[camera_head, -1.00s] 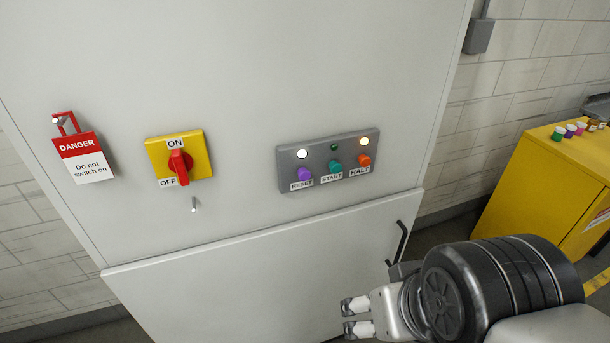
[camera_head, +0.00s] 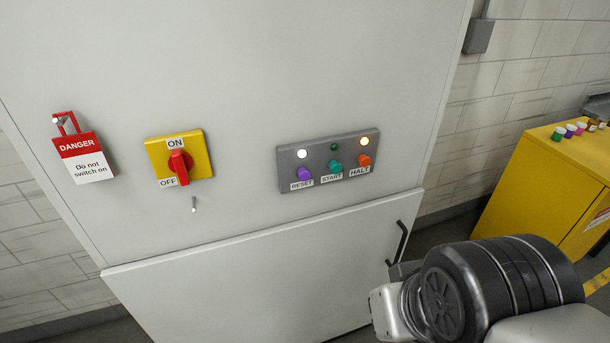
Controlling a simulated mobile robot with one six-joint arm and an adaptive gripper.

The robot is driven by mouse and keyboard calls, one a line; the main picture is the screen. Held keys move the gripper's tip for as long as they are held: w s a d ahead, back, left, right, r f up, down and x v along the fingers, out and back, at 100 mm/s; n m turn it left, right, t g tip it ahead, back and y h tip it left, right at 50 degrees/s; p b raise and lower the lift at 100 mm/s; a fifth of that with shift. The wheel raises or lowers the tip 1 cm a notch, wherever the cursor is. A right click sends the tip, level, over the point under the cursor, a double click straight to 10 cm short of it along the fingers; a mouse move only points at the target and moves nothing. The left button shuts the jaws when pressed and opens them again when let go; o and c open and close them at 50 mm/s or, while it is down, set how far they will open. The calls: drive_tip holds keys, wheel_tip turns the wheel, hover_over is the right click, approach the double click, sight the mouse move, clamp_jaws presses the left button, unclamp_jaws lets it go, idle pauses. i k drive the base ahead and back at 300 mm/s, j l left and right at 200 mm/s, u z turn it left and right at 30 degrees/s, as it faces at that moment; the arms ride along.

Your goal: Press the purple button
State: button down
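The purple button (camera_head: 304,174) sits at the left of a grey control panel (camera_head: 290,160) on the cabinet front, above a label reading RESET. A teal button (camera_head: 335,166) labelled START and an orange button (camera_head: 364,160) labelled HALT are to its right. White and orange-yellow lamps above the purple and orange buttons look lit; the small green one between them looks dark. My arm's end is at the lower right, below and to the right of the panel, apart from the purple button. My gripper's fingers do not show.
A yellow rotary switch (camera_head: 200,148) with a red handle and a red-and-white danger tag (camera_head: 83,158) are on the cabinet (camera_head: 240,70) to the left. A black door handle (camera_head: 399,242) is near my arm. A yellow cabinet (camera_head: 530,190) stands at right.

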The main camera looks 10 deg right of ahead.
sight(304, 174)
drive_tip(key=z, duration=1.9)
drive_tip(key=k+j, duration=0.55)
drive_tip(key=j, duration=0.15)
drive_tip(key=k+j, duration=0.6)
drive_tip(key=j, duration=0.15)
